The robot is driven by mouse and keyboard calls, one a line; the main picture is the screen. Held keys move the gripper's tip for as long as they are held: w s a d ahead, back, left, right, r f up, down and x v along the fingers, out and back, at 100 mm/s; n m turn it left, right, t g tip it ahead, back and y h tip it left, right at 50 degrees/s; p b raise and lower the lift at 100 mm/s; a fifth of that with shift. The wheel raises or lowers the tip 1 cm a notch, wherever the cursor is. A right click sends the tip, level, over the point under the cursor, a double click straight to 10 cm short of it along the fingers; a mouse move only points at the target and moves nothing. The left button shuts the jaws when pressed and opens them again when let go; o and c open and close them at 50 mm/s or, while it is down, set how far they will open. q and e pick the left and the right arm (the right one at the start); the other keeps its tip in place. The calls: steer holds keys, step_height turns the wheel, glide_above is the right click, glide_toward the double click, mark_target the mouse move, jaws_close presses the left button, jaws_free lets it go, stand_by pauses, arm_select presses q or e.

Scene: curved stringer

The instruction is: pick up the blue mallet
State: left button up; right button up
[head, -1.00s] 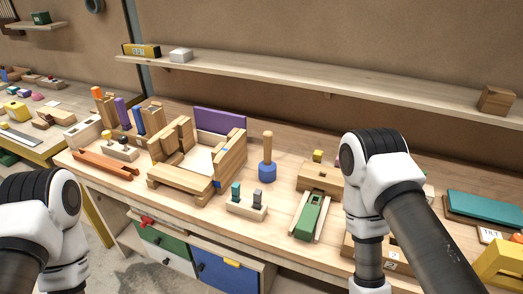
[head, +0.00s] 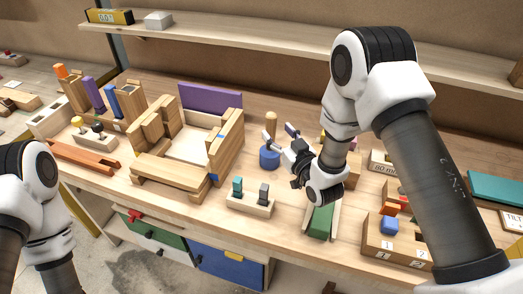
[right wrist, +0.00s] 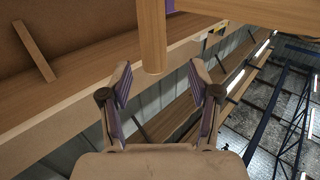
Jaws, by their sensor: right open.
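The blue mallet stands upright on the workbench in the head view, its blue head (head: 269,158) down and its wooden handle (head: 271,122) up. My right gripper (head: 279,134) is open beside the handle, its fingers pointing towards it and partly covering the mallet. In the right wrist view, the round wooden handle (right wrist: 152,38) comes down from the top edge, and its end lies in line with the gap between my open fingers (right wrist: 160,72).
A wooden block with two pegs (head: 250,205) stands in front of the mallet. A wooden frame assembly (head: 190,150) is to its left. A green piece (head: 320,222) lies under my right arm. A shelf (head: 250,50) runs along the back.

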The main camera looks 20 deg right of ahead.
mark_target(274, 122)
steer(key=shift+w+d+r+p, duration=0.1)
steer(key=shift+w+r+p, duration=0.5)
steer(key=shift+r+p, duration=0.45)
steer(key=w, duration=0.1)
steer(key=w+f+p, duration=0.1)
steer(key=w, duration=0.3)
steer(key=shift+a+f+p, duration=0.25)
steer(key=shift+a+p, duration=0.05)
steer(key=shift+s+r, duration=0.2)
steer(key=shift+s, duration=0.05)
steer(key=shift+c, duration=1.4)
steer(key=c, duration=0.5)
arm_select(q)
steer(key=r, duration=0.2)
steer(key=s+r, duration=0.1)
steer(key=r, duration=0.1)
steer(key=shift+d+r, duration=0.1)
steer(key=shift+r, duration=0.05)
arm_select(e)
jaws_close()
